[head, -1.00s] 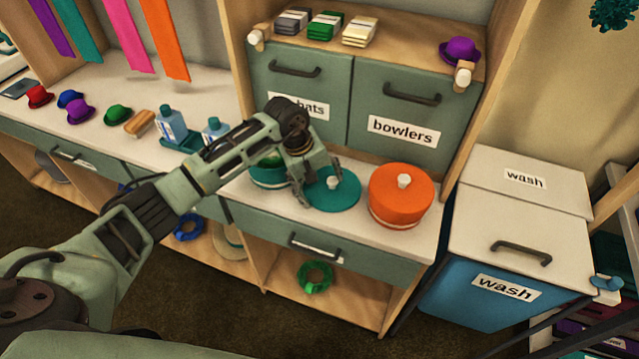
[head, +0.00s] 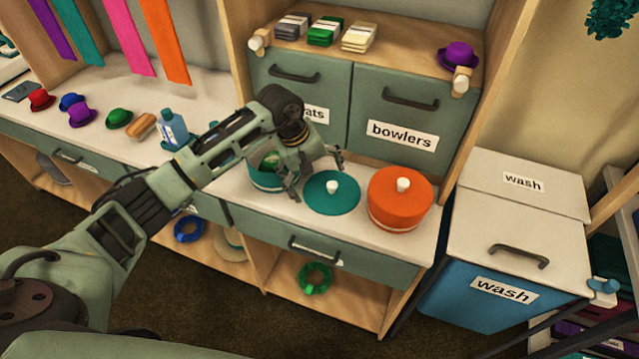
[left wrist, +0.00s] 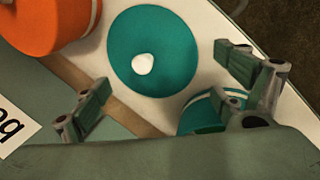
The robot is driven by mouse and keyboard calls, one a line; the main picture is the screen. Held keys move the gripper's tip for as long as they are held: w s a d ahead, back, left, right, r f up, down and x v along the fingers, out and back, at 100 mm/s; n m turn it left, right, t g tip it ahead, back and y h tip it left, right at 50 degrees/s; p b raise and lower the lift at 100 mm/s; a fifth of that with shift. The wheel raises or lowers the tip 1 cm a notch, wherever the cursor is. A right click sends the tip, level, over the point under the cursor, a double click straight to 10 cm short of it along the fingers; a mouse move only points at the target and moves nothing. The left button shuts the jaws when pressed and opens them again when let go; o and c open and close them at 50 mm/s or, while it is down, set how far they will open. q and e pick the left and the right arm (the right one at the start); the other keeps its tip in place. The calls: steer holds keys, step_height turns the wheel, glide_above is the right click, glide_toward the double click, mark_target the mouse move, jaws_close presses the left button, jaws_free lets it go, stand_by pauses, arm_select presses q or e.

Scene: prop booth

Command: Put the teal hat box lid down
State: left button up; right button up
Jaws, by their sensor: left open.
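The teal hat box lid (head: 332,194) lies flat on the white counter, its white knob facing up. In the left wrist view the lid (left wrist: 152,52) lies clear of the fingers, with counter showing around it. My left gripper (head: 317,174) is open and empty, just to the left of and above the lid. In the left wrist view its two fingers (left wrist: 165,90) are spread wide. The teal hat box (head: 267,178) stands open left of the lid, partly hidden by my gripper, with something green inside. My right gripper is not in view.
An orange hat box (head: 400,198) with its lid on stands just right of the teal lid. Cabinet doors, one labelled bowlers (head: 403,115), rise behind. Bottles (head: 172,128) and small hats stand on the counter to the left. A wash bin (head: 510,245) stands right of the counter.

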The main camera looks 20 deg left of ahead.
arm_select(q)
steer(key=b+v, duration=0.1)
steer(key=v, duration=0.7)
steer(key=shift+s+r, duration=0.2)
steer(key=shift+r, duration=0.2)
steer(key=shift+a, duration=0.1)
